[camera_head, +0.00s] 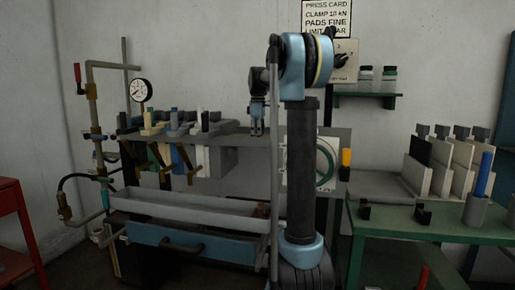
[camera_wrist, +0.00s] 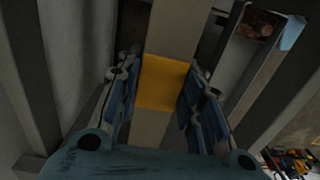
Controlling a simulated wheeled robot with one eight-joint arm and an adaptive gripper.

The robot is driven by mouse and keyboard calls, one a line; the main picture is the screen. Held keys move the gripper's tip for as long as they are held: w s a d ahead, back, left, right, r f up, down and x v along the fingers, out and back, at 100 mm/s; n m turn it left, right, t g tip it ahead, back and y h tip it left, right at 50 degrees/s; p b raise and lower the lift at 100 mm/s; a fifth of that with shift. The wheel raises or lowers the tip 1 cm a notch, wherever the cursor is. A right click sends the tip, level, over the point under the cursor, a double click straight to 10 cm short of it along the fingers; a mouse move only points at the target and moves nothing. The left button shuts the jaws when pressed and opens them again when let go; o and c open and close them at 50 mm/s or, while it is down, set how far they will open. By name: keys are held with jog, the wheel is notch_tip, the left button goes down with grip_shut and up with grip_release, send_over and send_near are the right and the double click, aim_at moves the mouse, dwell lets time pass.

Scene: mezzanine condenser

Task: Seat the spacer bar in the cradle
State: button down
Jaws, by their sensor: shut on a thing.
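The spacer bar (camera_wrist: 178,35) is a grey bar with a yellow band (camera_wrist: 164,83). In the wrist view it runs between the two blue fingers of my gripper (camera_wrist: 162,95), which is shut on it at the band. In the head view my gripper (camera_head: 257,120) points down in front of the back wall, above the bench; I cannot make out the bar there. Two small black notched blocks (camera_head: 364,210) (camera_head: 423,215) stand apart on the green table; they look like the cradle, but I cannot be sure. Nothing shows seated in them.
The green table (camera_head: 400,230) also holds upright grey plates (camera_head: 440,165) and a cup (camera_head: 476,210) with a blue stick. A long grey trough (camera_head: 185,207) lies above a blue drawer (camera_head: 180,242). Clamps and levers (camera_head: 165,150) crowd the bench at left.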

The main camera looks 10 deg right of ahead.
jog(key=shift+f, duration=2.1)
jog(key=c, duration=1.1)
grip_release()
notch_tip(320, 180, up, 12)
jog(key=shift+r, duration=0.1)
